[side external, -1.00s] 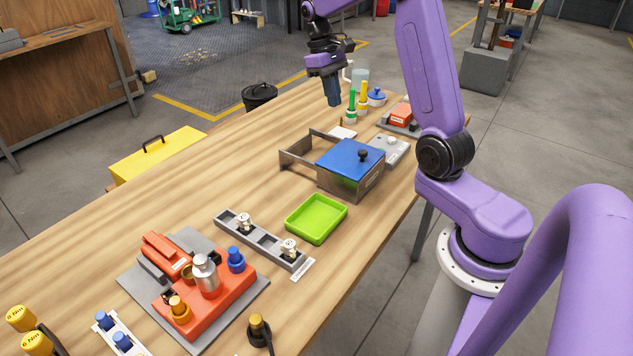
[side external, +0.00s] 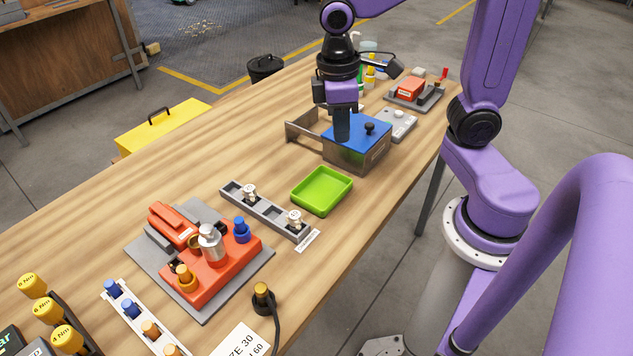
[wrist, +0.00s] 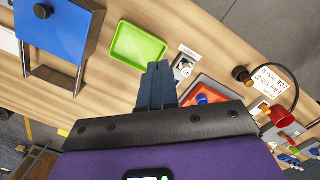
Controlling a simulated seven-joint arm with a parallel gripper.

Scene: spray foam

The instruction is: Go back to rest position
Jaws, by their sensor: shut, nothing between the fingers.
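My gripper (side external: 342,138) points down over the wooden table, in front of the blue-topped metal box (side external: 368,150) in the side view. Its fingers are together with nothing between them. In the wrist view the closed dark fingers (wrist: 157,82) show in the middle, below the green tray (wrist: 138,45), with the blue box lid (wrist: 60,22) at upper left. I cannot tell the exact height of the fingertips above the table.
The green tray (side external: 322,191) and a grey rack (side external: 268,212) with white-topped parts lie nearer the camera. A red fixture (side external: 215,268) on a grey plate stands at the front. Green and yellow bottles stand behind my gripper. The table's left side has free room.

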